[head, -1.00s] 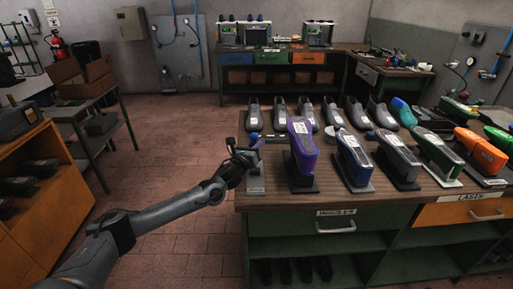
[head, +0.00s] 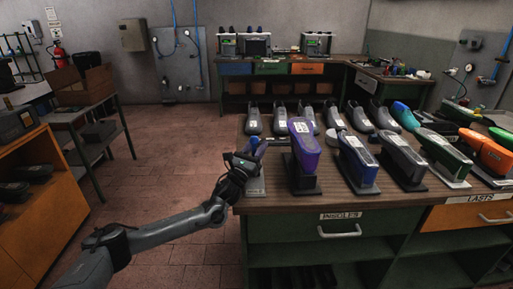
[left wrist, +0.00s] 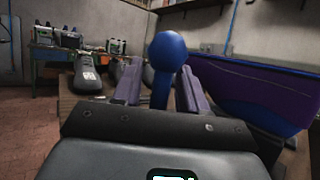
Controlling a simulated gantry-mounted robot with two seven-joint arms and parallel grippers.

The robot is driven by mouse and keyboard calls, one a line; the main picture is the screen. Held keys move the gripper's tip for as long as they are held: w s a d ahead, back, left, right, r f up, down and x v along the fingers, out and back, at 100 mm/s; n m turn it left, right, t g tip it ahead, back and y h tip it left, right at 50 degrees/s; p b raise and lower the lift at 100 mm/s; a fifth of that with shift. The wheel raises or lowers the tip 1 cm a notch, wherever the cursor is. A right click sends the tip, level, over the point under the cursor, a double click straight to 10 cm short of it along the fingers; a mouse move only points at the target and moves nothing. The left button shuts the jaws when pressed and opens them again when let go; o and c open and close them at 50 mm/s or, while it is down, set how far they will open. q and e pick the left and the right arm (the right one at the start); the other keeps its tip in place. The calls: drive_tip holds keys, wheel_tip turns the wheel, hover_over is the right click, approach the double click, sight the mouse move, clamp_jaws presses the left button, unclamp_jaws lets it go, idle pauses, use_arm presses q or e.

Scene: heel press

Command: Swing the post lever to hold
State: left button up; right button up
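The post lever is a blue post with a round blue knob (head: 254,141), at the left front corner of the bench, beside the purple shoe last (head: 304,145). In the left wrist view the knob (left wrist: 167,51) stands upright in front of me, with the post below it between my fingers. My left gripper (head: 257,151) is at the lever in the head view. Its two purplish fingers (left wrist: 158,80) are apart, one on each side of the post, with a gap visible on the left. The lower post is hidden by my gripper. My right gripper is not in view.
The workbench (head: 290,203) carries several shoe lasts on stands, with a row of grey shoes (head: 307,120) behind. The purple last (left wrist: 255,90) stands close on the right of my left gripper. Open floor (head: 170,165) lies to the left.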

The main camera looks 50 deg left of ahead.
sight(253, 152)
use_arm(q)
drive_tip(key=shift+s+d+f, duration=0.2)
drive_tip(key=shift+s+f, duration=0.05)
drive_tip(key=shift+s, duration=0.25)
drive_tip(key=shift+p+v, duration=0.95)
drive_tip(key=shift+v, duration=2.25)
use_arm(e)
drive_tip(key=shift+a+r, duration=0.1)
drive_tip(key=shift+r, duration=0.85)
use_arm(q)
drive_tip(key=shift+r, duration=0.1)
drive_tip(key=shift+c, duration=0.2)
